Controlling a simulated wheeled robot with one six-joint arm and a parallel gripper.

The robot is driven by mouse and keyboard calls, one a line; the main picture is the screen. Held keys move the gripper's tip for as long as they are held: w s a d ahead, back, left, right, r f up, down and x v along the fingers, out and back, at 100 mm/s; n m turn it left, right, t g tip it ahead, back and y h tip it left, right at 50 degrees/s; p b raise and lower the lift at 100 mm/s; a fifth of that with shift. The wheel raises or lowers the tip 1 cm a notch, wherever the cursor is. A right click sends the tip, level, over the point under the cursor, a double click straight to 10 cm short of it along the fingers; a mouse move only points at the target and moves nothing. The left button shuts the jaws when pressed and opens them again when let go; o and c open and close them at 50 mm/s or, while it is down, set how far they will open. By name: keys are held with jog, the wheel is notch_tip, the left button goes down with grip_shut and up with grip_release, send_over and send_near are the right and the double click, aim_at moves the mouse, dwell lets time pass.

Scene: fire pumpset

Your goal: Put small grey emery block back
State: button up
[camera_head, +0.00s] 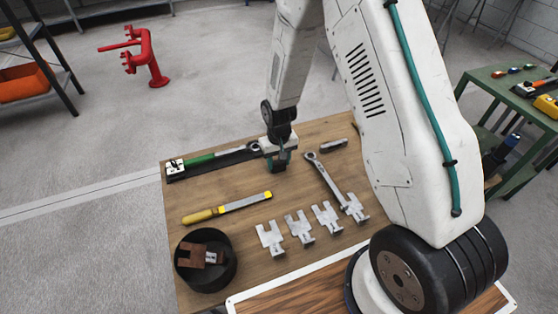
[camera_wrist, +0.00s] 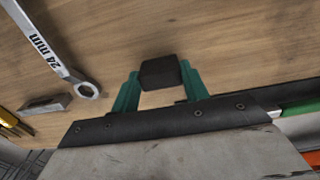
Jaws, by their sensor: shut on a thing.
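My gripper (camera_head: 278,160) is over the far part of the wooden table, beside the end of a black tray. In the wrist view its two green fingers (camera_wrist: 158,82) are shut on a small dark grey block (camera_wrist: 160,72), which I take to be the emery block. The block sticks out past the fingertips, with wood behind it. I cannot tell whether it touches the table. In the head view the block is mostly hidden by the gripper.
The black tray (camera_head: 178,175) holds a green-handled tool (camera_head: 200,160). A grey bar (camera_head: 333,145) and a wrench (camera_head: 323,174) lie right of my gripper. A yellow-handled file (camera_head: 228,207), several metal plates (camera_head: 298,228) and a black bowl (camera_head: 180,273) are nearer. Bare wood lies between.

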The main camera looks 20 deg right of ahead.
jog(key=o, duration=1.3)
jog(key=shift+f, duration=0.15)
notch_tip(320, 180, up, 13)
notch_tip(320, 180, up, 9)
send_over(279, 163)
jog(key=s, duration=0.4)
jog(key=s+d+r, duration=0.1)
jog(key=s+r, duration=0.4)
jog(key=s, duration=0.3)
jog(key=s+d+r, duration=0.1)
jog(key=s+r, duration=0.5)
jog(key=s, duration=0.3)
jog(key=s+d+r+t, duration=0.1)
jog(key=s+r, duration=0.4)
jog(key=s, duration=0.3)
jog(key=shift+s+r, duration=0.25)
jog(key=shift+s, duration=0.1)
